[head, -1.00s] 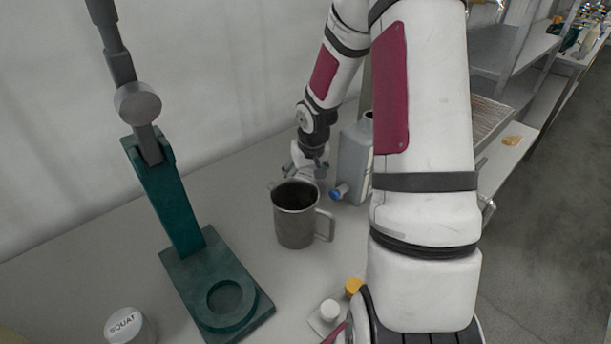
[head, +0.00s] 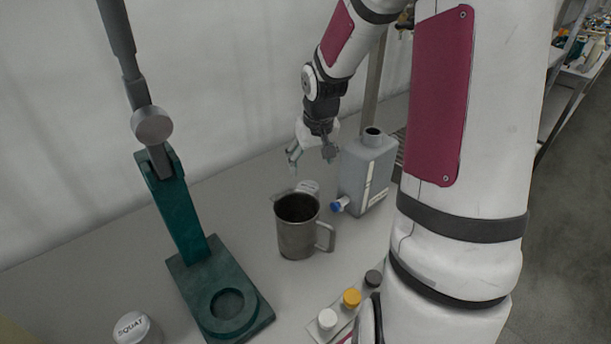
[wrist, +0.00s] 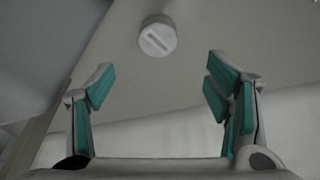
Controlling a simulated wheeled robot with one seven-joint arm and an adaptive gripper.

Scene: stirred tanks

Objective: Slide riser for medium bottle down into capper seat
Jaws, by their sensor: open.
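The green capper (head: 184,222) stands at the left on the bench, with a round recessed seat (head: 228,304) in its base. The seat looks empty. A pale round piece (head: 309,187) sits behind the metal mug, partly hidden by it; its label is unreadable. It also shows in the wrist view as a short whitish cylinder (wrist: 157,36) with a dark stripe on top, ahead of the fingers. Another pale round piece, marked SQUAT (head: 133,328), is at the lower left. My gripper (head: 311,156) is open and empty, above and apart from the piece behind the mug.
A metal mug (head: 297,238) with its handle to the right stands between the capper and a grey jug (head: 368,172) with a blue-capped spout. A strip with white, yellow and dark caps (head: 352,298) lies nearer the front. The wall is close behind.

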